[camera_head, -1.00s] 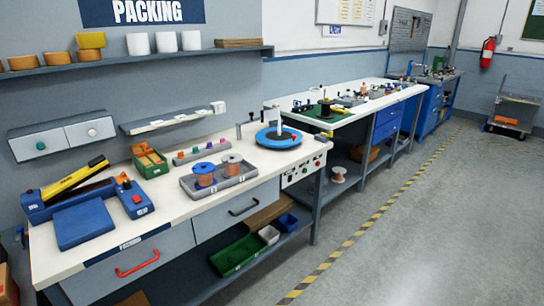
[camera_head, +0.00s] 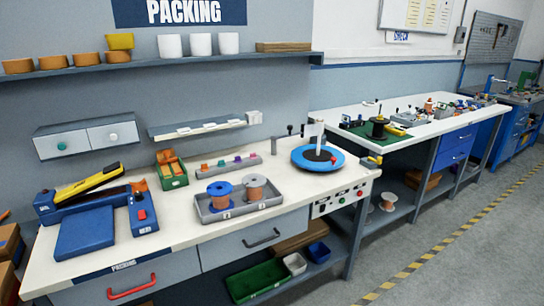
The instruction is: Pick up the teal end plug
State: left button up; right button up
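A grey rack (camera_head: 230,168) with several small coloured plugs stands at the back of the packing bench. One small plug in it looks teal (camera_head: 220,163), between a reddish plug (camera_head: 204,167) and a purple plug (camera_head: 237,159). They are too small here to make out their shape well. Neither of my grippers is in view.
The white bench (camera_head: 185,232) also holds a grey tray (camera_head: 240,208) with two spools, a blue turntable (camera_head: 318,158), a green box (camera_head: 172,172) and a blue-yellow device (camera_head: 85,215). A shelf (camera_head: 200,130) hangs behind the rack. Floor is clear at right.

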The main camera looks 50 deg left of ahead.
aim_at(221, 163)
jog(key=z, duration=0.05)
jog(key=i, duration=1.35)
jog(key=u, duration=0.7)
jog(key=i, duration=0.85)
jog(key=u, duration=0.85)
